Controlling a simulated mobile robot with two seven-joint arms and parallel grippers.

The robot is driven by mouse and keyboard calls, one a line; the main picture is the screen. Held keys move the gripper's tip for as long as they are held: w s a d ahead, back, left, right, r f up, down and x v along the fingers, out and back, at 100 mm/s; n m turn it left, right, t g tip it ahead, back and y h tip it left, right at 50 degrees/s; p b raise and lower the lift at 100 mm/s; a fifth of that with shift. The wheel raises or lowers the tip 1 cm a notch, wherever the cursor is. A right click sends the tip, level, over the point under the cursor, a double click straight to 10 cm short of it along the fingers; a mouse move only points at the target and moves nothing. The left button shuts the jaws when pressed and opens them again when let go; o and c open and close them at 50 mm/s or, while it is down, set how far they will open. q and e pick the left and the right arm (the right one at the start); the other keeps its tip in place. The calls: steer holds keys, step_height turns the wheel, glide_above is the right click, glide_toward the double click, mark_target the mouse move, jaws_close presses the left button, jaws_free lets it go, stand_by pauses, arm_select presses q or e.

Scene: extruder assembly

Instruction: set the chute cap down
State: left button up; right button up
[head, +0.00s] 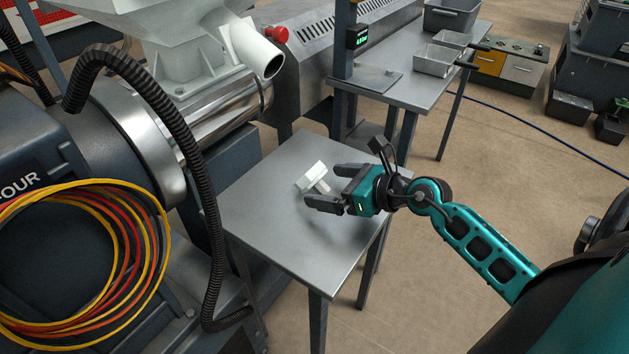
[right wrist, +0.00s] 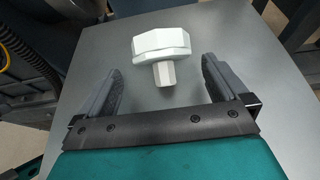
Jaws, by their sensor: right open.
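The white chute cap (head: 311,177) lies on the small grey metal table (head: 262,217), with its stem pointing toward my right gripper. In the right wrist view the cap (right wrist: 161,45) has a wide faceted head and a short stem that reaches toward the space between the fingers. My right gripper (head: 322,187) is open over the table, its two dark fingers spread, and the cap is just beyond the fingertips, apart from them. In the right wrist view the gripper (right wrist: 160,85) is empty. My left gripper is not in view.
The extruder's white chute with its open spout (head: 270,62) stands behind the table. A black corrugated hose (head: 206,190) hangs along the table's left edge. A second table (head: 420,86) with trays (head: 434,60) stands at the back right. The small table's front is clear.

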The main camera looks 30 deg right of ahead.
mark_target(322, 183)
steer(key=shift+b+x, duration=0.5)
steer(key=shift+x, duration=1.75)
steer(key=shift+d+f, duration=0.1)
steer(key=shift+c, duration=0.5)
steer(key=c, duration=1)
steer(key=shift+o, duration=0.2)
